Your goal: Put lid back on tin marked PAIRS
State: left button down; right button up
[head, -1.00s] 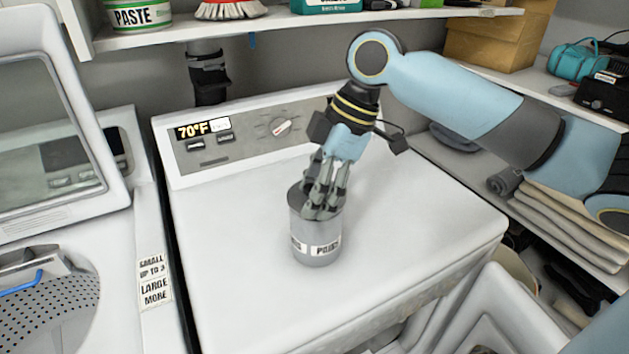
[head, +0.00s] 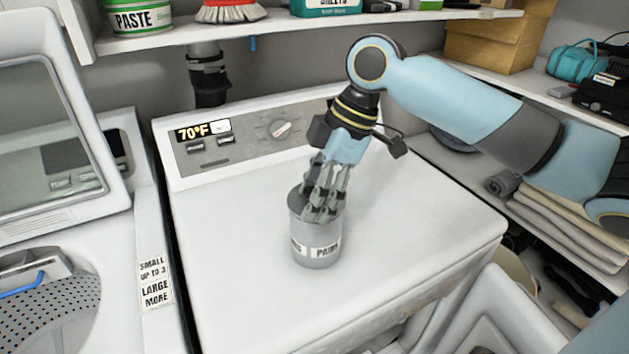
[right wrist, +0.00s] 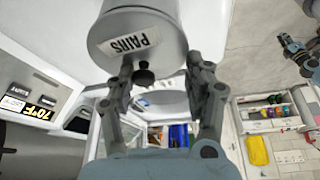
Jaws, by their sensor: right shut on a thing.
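The grey metal tin (head: 304,230) stands upright on the white machine's top, with a white PAIRS label on its lower side. It also shows large at the top of the right wrist view (right wrist: 165,58). The lid's small black knob (right wrist: 144,77) shows between my right fingers. My right gripper (head: 320,214) reaches down from above onto the tin's top and is shut on the lid, its fingers around the knob. The fingers hide much of the lid in the head view, so I cannot tell how tightly it sits on the rim.
The control panel (head: 255,140) rises behind the tin. A shelf (head: 300,20) with the PASTE tin (head: 136,20) and a brush hangs above. An open-lidded washer (head: 60,240) is at left. Folded cloths (head: 570,225) lie at right. The white top around the tin is clear.

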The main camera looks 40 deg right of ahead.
jog(key=o, duration=1.5)
jog(key=shift+c, duration=0.2)
notch_tip(320, 180, up, 3)
jog(key=p, duration=0.2)
jog(key=shift+f+p, duration=0.2)
jog(key=shift+p, duration=0.1)
jog(key=shift+r+p, duration=0.4)
jog(key=shift+r, duration=1.8)
jog(key=shift+c, duration=0.4)
